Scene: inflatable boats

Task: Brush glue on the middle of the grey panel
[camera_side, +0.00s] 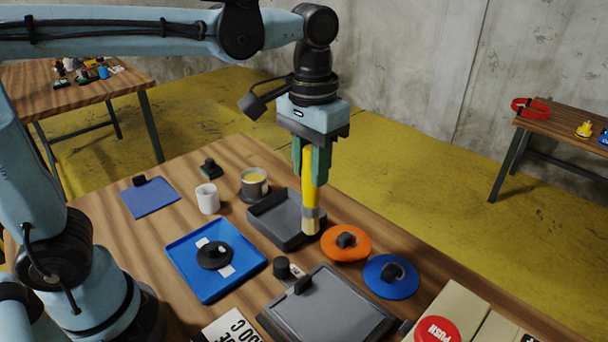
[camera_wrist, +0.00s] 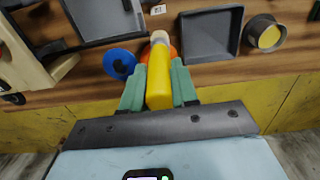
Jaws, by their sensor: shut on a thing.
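My gripper (camera_side: 311,168) is shut on a brush with a yellow handle (camera_side: 308,188) and pale bristles, pointing down. In the wrist view the brush (camera_wrist: 159,85) sits between the green fingers (camera_wrist: 158,88). Its tip shows by the near right corner of a shallow grey tray (camera_side: 263,226); I cannot tell its height above the table. The grey panel (camera_side: 335,308) lies flat in a dark frame at the front of the table, and part of it shows at the top left of the wrist view (camera_wrist: 95,12). A metal pot with yellow contents (camera_side: 254,183) stands behind the tray.
An orange disc (camera_side: 361,246) and a blue disc (camera_side: 391,284), each with a dark knob, lie right of the tray. A dark knobbed piece (camera_side: 283,268) is at the panel's back edge. A blue tray (camera_side: 188,276), white cup (camera_side: 207,198) and red push button (camera_side: 437,330) are around.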

